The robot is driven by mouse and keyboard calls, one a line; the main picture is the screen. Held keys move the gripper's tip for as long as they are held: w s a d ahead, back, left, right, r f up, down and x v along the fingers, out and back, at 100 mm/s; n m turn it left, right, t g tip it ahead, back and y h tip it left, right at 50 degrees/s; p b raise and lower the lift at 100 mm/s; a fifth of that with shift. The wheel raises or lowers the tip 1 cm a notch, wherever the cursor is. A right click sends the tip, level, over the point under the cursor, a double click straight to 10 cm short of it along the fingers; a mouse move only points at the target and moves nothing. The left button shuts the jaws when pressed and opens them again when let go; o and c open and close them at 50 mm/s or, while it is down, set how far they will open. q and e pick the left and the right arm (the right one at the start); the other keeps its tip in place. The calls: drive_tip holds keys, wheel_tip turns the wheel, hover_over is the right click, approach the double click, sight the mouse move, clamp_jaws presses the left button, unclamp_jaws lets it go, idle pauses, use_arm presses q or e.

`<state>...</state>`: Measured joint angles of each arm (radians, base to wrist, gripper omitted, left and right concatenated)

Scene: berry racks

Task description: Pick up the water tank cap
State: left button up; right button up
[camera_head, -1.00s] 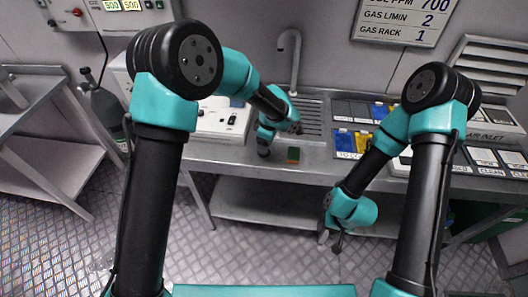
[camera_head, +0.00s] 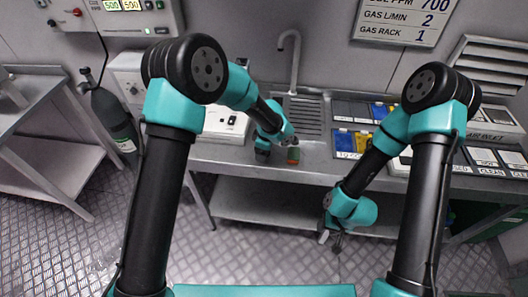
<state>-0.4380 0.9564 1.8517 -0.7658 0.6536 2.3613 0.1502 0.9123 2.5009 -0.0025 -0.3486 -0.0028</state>
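My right gripper (camera_head: 338,243) hangs low in front of the bench, pointing down, away from the block. Its fingers are too small to read.
A sink drainboard with a tall tap (camera_head: 293,62) lies behind the block. A white device (camera_head: 226,121) stands to its left. Blue and yellow labelled bins (camera_head: 345,140) are to its right. A gas cylinder (camera_head: 113,120) stands at the left. The floor in front is clear.

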use_arm(q)
drive_tip(key=shift+c, duration=0.4)
drive_tip(key=c, duration=0.7)
drive_tip(key=shift+r, duration=0.5)
wheel_tip(320, 180, up, 3)
drive_tip(key=shift+f, duration=0.1)
drive_tip(key=s, duration=1)
drive_tip(key=s+r, duration=0.1)
drive_tip(key=s, duration=0.5)
drive_tip(key=shift+r, duration=0.1)
